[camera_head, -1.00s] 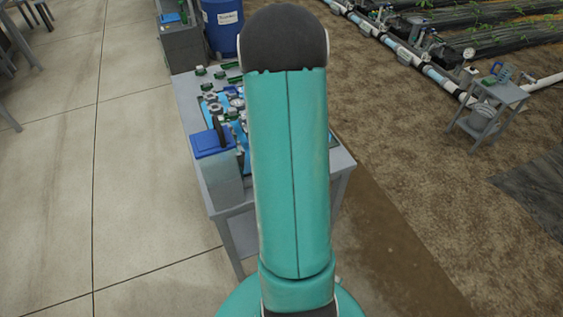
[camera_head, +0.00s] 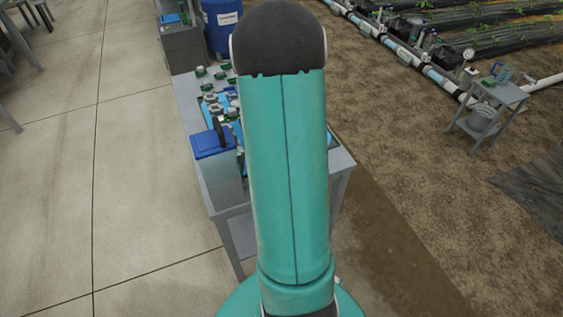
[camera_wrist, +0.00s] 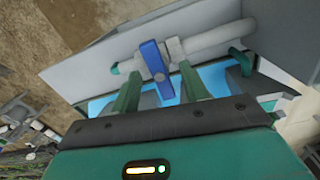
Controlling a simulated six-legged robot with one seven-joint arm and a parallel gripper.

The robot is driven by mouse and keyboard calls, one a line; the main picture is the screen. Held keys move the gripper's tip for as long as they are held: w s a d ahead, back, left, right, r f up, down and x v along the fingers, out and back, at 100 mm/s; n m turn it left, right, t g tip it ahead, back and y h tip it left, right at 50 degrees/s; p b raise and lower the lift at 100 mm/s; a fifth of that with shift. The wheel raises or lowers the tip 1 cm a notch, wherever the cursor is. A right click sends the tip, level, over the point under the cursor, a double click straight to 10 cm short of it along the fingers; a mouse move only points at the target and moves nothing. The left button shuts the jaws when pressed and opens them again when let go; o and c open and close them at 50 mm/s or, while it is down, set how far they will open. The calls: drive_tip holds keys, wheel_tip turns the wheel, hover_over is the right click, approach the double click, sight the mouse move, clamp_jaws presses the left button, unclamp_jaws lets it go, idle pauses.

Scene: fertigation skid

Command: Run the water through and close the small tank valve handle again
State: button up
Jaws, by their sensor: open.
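In the wrist view, a small blue valve handle (camera_wrist: 154,56) sits on a pale pipe (camera_wrist: 215,37) beside a grey wall. The handle lies roughly across the pipe. My gripper (camera_wrist: 159,76) is open, with one green finger on each side of the handle. I cannot tell whether either finger touches it. In the head view, a small tank with a blue lid (camera_head: 211,142) stands at the near left corner of the bench. My arm hides the gripper and the valve handle there.
The grey bench (camera_head: 186,92) carries several pipe fittings behind the tank. A blue barrel (camera_head: 221,28) stands beyond it. A small side table (camera_head: 497,92) is at the right on soil.

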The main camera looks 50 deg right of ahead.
wheel_tip(320, 180, up, 8)
drive_tip(key=shift+f, duration=0.2)
